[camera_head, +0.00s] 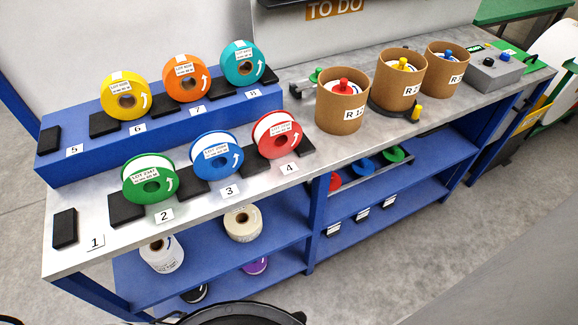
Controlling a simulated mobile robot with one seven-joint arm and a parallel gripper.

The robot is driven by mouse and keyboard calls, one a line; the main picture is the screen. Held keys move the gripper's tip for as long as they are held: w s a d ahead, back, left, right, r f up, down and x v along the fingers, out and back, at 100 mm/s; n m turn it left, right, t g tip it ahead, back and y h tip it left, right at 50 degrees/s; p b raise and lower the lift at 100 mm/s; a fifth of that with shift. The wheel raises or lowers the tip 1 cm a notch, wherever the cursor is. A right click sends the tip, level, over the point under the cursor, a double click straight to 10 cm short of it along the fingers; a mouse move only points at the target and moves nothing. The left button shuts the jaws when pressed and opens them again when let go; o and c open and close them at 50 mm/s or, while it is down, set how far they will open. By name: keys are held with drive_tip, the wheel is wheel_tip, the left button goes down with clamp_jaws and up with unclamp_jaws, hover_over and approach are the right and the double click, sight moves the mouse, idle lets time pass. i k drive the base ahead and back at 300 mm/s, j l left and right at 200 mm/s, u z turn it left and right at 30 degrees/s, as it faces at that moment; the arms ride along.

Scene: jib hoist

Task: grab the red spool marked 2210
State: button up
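The red spool (277,135) stands upright on its rim on the front row of the metal bench, beside the number 4 card (289,168). It has a white band and a white label; the label's digits are too small to read surely. A black block (304,147) is at its right side. A blue spool (217,158) stands to its left by card 3. My gripper is not in view.
A green spool (150,179) stands by card 2; slot 1 holds only a black block (65,228). Yellow, orange and teal spools stand on a raised blue step (75,152) behind. Brown drums, the nearest (342,108) marked R 1, are right. Floor is open in front.

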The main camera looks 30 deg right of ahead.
sight(276, 135)
drive_tip(key=i+z, duration=0.1)
drive_tip(key=z, duration=0.25)
drive_tip(key=i+l+z, duration=0.1)
drive_tip(key=z, duration=0.3)
drive_tip(key=i+z, duration=0.2)
drive_tip(key=z, duration=0.15)
